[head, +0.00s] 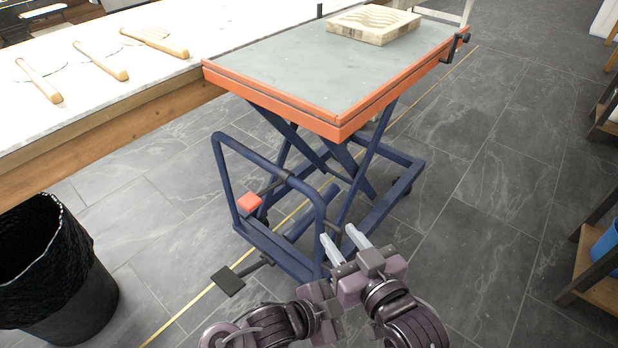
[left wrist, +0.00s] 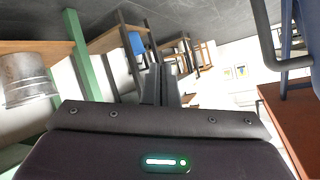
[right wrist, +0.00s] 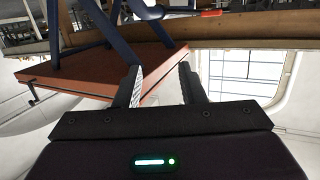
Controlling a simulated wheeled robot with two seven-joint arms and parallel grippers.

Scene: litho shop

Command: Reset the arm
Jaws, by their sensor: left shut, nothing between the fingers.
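My right gripper (head: 337,233) shows best in the head view, at bottom centre, in front of the blue frame of the lift table. Its two pale fingers are apart with nothing between them. The right wrist view also shows my right gripper (right wrist: 160,75) with a clear gap between its fingers. My left gripper (left wrist: 160,75) shows in the left wrist view with its fingers together and empty. In the head view both of my arms come in close together at the bottom, and the left gripper's fingers cannot be made out there.
An orange-edged lift table (head: 300,75) stands ahead, bearing a carved wooden block (head: 372,26). A long workbench (head: 120,65) with wooden-handled tools is at left. A black bin (head: 75,300) stands at lower left. Shelving (head: 585,265) is at right.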

